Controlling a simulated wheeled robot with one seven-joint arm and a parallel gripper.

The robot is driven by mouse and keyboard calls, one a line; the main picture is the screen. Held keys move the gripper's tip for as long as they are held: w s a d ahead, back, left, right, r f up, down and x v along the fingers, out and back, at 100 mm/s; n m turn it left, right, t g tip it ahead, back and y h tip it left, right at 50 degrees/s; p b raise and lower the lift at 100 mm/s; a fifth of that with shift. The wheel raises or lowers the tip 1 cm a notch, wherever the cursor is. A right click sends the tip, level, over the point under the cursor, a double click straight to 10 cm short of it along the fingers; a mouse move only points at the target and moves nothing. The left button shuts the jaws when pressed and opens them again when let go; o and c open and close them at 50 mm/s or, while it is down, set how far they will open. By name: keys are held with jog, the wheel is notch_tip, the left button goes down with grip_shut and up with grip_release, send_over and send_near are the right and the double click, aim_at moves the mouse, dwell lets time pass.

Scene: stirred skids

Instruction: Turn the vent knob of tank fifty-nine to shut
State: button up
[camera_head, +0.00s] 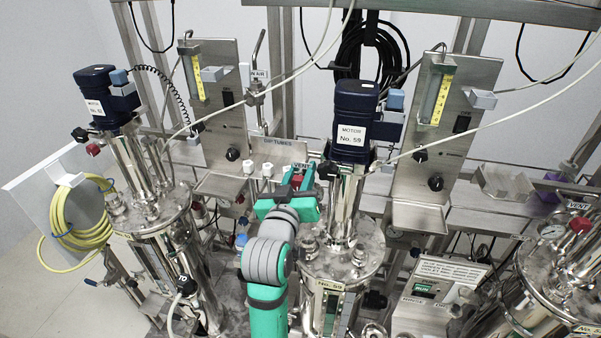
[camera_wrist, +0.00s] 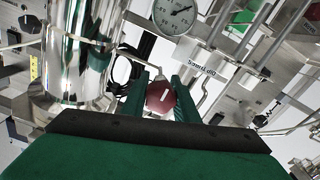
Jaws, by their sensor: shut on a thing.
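Tank fifty-nine (camera_head: 345,262) is a steel vessel in the middle of the head view, with a dark blue motor (camera_head: 352,118) marked No. 59 above it. Its vent knob (camera_wrist: 160,98) is dark red with a short white mark, nearly upright and slightly tilted in the wrist view. My gripper (camera_wrist: 161,100) has one green finger on each side of the knob and is shut on it. In the head view my gripper (camera_head: 300,186) is at the tank's upper left, below a VENT label (camera_head: 301,166), and mostly hides the knob.
A pressure gauge (camera_wrist: 174,14) is close above the knob in the wrist view. Motor No. 58 or similar (camera_head: 103,98) stands on a left tank (camera_head: 150,215). A right tank (camera_head: 570,265) has its own red vent knob (camera_head: 580,225). Flowmeter panels (camera_head: 450,130) and thin hoses crowd the back.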

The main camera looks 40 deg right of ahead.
dwell(0.4)
jog(key=o, duration=1.1)
jog(key=shift+c, duration=0.2)
jog(key=shift+s+a, duration=0.1)
jog(key=shift+a, duration=0.05)
jog(key=shift+s+a, duration=0.25)
jog(key=shift+a, duration=0.05)
jog(key=v, duration=0.9)
jog(key=shift+s+a, duration=0.25)
jog(key=shift+s, duration=0.1)
